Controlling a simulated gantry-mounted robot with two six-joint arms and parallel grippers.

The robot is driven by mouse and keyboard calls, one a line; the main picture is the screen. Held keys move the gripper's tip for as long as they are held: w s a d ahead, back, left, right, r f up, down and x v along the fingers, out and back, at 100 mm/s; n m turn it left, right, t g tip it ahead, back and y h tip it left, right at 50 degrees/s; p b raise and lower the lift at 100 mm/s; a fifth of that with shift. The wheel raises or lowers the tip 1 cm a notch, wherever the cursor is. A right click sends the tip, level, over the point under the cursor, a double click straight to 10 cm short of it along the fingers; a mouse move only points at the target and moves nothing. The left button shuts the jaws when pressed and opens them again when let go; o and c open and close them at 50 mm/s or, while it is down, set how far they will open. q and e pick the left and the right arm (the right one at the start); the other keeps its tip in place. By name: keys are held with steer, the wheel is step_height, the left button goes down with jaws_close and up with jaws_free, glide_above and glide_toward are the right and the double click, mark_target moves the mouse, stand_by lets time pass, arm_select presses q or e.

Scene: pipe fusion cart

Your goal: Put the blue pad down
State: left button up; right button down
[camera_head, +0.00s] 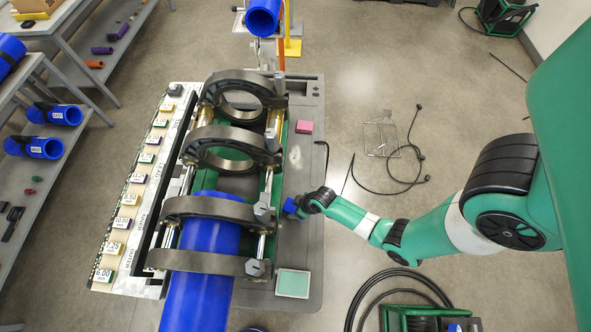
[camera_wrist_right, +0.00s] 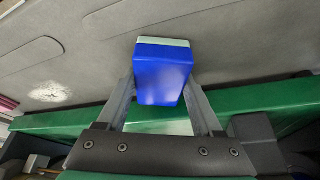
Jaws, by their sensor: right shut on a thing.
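The blue pad (camera_wrist_right: 163,75) is a small blue block with a pale green-white layer along one edge. My right gripper (camera_wrist_right: 160,95) is shut on it, with one finger on each side. In the head view the blue pad (camera_head: 290,205) shows at the end of my right arm, over the right-hand grey strip of the cart. My right gripper (camera_head: 299,206) shows small there, just right of the clamp rings. Whether the pad touches the grey surface (camera_wrist_right: 95,45) cannot be told. My left gripper is not in view.
A pink block (camera_head: 304,127) and a pale green pad in a tray (camera_head: 293,283) lie on the cart's grey strip (camera_head: 309,240), with bare surface between. Dark clamp rings (camera_head: 205,205) and a blue pipe (camera_head: 200,290) stand left. Cables lie on the floor.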

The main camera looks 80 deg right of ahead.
steer(key=shift+c, duration=2.3)
jaws_free()
steer(key=shift+f, duration=0.15)
steer(key=o, duration=0.4)
steer(key=shift+a, duration=0.15)
steer(key=shift+d+r, duration=0.2)
steer(key=shift+r, duration=0.15)
steer(key=p+v, duration=0.8)
steer(key=v, duration=0.2)
steer(key=shift+s+r+p, duration=0.15)
steer(key=shift+r+p, duration=0.15)
steer(key=shift+r, duration=0.05)
steer(key=shift+s+r+p, duration=0.35)
steer(key=shift+r, duration=0.05)
